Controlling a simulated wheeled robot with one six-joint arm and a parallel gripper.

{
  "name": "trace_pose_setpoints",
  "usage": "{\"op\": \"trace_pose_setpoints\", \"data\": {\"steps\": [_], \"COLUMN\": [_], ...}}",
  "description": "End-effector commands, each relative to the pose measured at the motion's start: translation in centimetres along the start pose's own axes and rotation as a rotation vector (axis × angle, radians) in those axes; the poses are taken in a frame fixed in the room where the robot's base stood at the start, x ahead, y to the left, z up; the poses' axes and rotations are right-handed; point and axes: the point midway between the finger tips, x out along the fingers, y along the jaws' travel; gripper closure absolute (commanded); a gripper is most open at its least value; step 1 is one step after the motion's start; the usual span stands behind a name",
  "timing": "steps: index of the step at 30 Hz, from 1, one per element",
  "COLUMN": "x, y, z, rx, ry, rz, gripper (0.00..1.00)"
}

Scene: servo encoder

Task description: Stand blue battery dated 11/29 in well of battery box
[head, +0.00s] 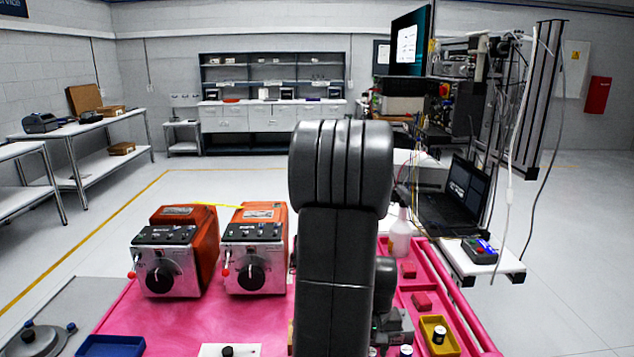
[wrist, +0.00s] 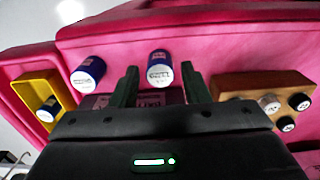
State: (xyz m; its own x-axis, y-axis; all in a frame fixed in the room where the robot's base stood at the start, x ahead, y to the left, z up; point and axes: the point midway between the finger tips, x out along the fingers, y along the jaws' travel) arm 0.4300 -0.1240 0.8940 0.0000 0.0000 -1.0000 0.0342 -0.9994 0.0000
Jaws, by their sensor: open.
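My gripper (wrist: 160,77) is open in the wrist view. A blue battery with a white end (wrist: 158,68) shows between its two fingertips; I cannot tell whether it is level with them or beyond. A second blue battery (wrist: 88,72) stands to the left of the fingers, apart from them. The labels are too small to read, so I cannot tell which is dated 11/29. A brown block (wrist: 237,82), which looks like the battery box, lies right of the gripper with several small round-ended pieces in it.
A yellow bin (head: 426,324) holds a battery (head: 438,335), with another battery (head: 406,351) beside it. A blue tray (head: 112,346) is at the front left. Two orange-topped devices (head: 172,262) (head: 254,258) stand on the pink surface (head: 190,318), left of my arm.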

Motion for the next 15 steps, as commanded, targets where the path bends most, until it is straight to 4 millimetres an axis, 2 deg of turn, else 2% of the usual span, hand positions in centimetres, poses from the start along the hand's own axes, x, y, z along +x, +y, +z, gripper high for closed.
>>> {"op": "trace_pose_setpoints", "data": {"steps": [4,5,9,15], "x": [-0.03,-0.03,-0.02,-0.08], "y": [0.00,0.00,0.00,0.00], "z": [0.00,0.00,0.00,0.00], "rx": [0.000,0.000,0.000,0.000], "ry": [0.000,0.000,0.000,0.000], "rz": [0.000,0.000,0.000,0.000], "gripper": [0.58,0.62,0.90,0.90]}}
